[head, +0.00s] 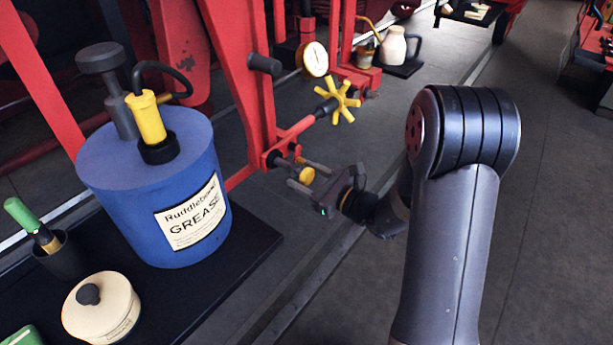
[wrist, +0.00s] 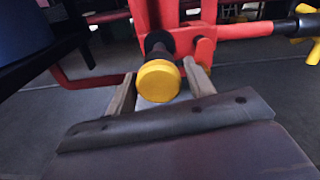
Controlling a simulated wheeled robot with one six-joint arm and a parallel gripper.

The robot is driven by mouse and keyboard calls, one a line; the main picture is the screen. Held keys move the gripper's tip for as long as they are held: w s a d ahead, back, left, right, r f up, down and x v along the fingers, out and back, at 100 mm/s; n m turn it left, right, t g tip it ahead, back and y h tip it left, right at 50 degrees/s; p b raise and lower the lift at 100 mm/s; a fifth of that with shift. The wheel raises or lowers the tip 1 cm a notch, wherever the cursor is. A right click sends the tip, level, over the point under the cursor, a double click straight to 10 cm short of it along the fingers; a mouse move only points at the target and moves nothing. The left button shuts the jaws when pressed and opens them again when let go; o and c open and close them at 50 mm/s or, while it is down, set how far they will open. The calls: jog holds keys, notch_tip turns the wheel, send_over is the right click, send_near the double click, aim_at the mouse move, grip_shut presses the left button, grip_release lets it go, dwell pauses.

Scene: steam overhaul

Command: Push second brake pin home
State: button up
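A brake pin with a round yellow head (head: 306,175) and a dark shank sits at the red bracket (head: 283,155) at the foot of the red upright. In the wrist view the yellow head (wrist: 158,82) faces me, with the dark shank (wrist: 158,42) behind it. My gripper (head: 299,173) is level with the head, one finger on each side. In the wrist view my gripper (wrist: 159,72) is open around the head, with narrow gaps beside it. How deep the pin sits in the bracket is hard to tell.
A yellow star handwheel (head: 338,98) and a gauge (head: 315,60) are above the bracket. A blue grease drum (head: 155,205) and a cream lidded pot (head: 101,309) stand on a dark shelf to the left.

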aim_at(296, 170)
grip_shut()
jog(key=b+x, duration=0.2)
jog(key=x, duration=0.2)
jog(key=shift+w+a+f, duration=0.15)
jog(key=shift+w+a, duration=0.05)
jog(key=shift+a, duration=0.1)
jog(key=shift+w+a, duration=0.25)
jog(key=shift+r, duration=0.2)
jog(key=shift+c, duration=0.9)
grip_release()
jog(key=shift+o, duration=0.8)
jog(key=shift+w+a, duration=0.1)
jog(key=shift+o, duration=1.4)
